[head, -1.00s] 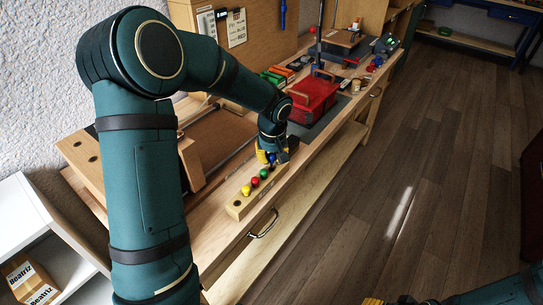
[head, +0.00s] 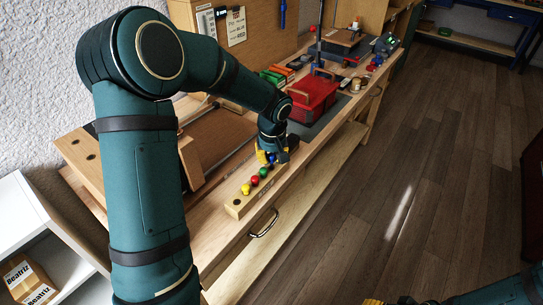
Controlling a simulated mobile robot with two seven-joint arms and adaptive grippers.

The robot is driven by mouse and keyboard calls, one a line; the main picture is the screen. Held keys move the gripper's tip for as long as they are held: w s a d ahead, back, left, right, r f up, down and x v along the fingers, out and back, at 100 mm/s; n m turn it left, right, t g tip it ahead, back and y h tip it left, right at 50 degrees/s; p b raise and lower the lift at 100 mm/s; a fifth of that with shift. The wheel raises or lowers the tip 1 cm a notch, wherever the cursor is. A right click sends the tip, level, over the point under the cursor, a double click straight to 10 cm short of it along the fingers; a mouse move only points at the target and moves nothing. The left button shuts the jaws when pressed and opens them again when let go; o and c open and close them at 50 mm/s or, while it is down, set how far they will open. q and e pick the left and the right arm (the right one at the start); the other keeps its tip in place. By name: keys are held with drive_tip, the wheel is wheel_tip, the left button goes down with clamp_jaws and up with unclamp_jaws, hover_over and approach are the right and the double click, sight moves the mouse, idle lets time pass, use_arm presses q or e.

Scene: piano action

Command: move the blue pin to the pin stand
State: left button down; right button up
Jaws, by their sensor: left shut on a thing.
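The pin stand (head: 236,207) is a long pale wooden block near the front edge of the bench. The blue pin (head: 271,158) is at the far end of this row, between the fingers of my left gripper (head: 270,156). That gripper is shut on it, pointing down. I cannot tell whether the blue pin's lower end is in the block or just above it. My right gripper (head: 373,301) shows only as a sliver at the bottom edge, its fingers cut off.
A red toolbox (head: 314,95) stands on a dark mat (head: 328,121) beyond my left gripper. A wooden frame with a brown panel (head: 215,140) lies to the left. Small items crowd the bench's far end. The floor on the right is clear.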

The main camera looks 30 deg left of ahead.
use_arm(q)
drive_tip(key=shift+f+b, duration=0.35)
drive_tip(key=shift+f, duration=0.1)
drive_tip(key=shift+f, duration=0.65)
idle(1.1)
drive_tip(key=c, duration=0.5)
unclamp_jaws()
drive_tip(key=shift+c, duration=0.2)
drive_tip(key=shift+r, duration=0.1)
drive_tip(key=shift+r+p, duration=2.4)
drive_tip(key=shift+r, duration=1.35)
